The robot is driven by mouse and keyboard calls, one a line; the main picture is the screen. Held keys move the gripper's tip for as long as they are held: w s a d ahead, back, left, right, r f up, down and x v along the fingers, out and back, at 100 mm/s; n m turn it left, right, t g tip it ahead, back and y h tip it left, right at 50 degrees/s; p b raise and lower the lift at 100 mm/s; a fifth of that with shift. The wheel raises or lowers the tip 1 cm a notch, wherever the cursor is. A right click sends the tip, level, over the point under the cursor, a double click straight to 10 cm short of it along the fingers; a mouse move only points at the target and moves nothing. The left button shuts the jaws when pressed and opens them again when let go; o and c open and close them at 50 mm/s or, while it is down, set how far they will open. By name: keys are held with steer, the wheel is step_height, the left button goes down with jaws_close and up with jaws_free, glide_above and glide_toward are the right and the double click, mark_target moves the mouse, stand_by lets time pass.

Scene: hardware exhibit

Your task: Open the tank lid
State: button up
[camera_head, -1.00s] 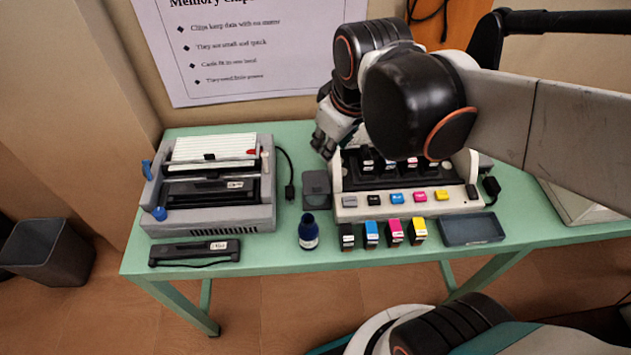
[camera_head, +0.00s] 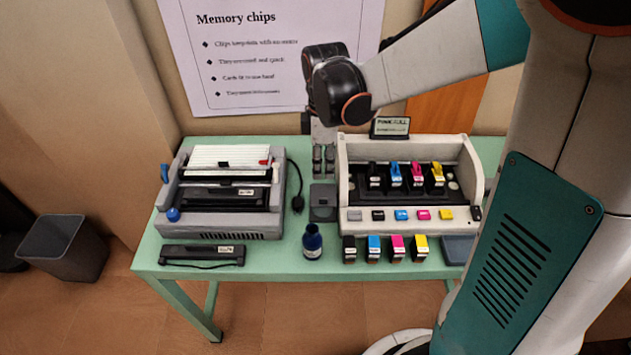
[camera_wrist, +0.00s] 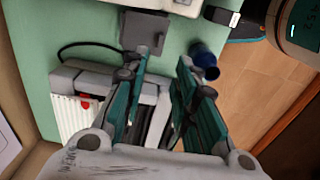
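The dark grey box I take to be the tank (camera_head: 323,203) stands at the left side of the white ink-cartridge machine (camera_head: 410,208). Its flat top faces up, and I see no raised lid. It also shows at the top of the wrist view (camera_wrist: 145,31). My gripper (camera_head: 323,174) points down just behind the tank in the head view, seemingly above the table and apart from it. In the wrist view its fingers (camera_wrist: 164,58) are spread with nothing between them. The left fingertip appears close to the tank's edge.
A dark blue bottle (camera_head: 312,243) stands in front of the tank. Several cartridges (camera_head: 374,248) line the table's front edge. A grey binding-like device (camera_head: 219,196) stands left, with a black cable (camera_head: 296,190) between. A dark bar (camera_head: 203,255) lies in front.

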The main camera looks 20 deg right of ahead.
mark_target(322, 198)
step_height(322, 198, down, 12)
steer(key=b, duration=0.4)
steer(key=shift+f, duration=0.25)
jaws_close()
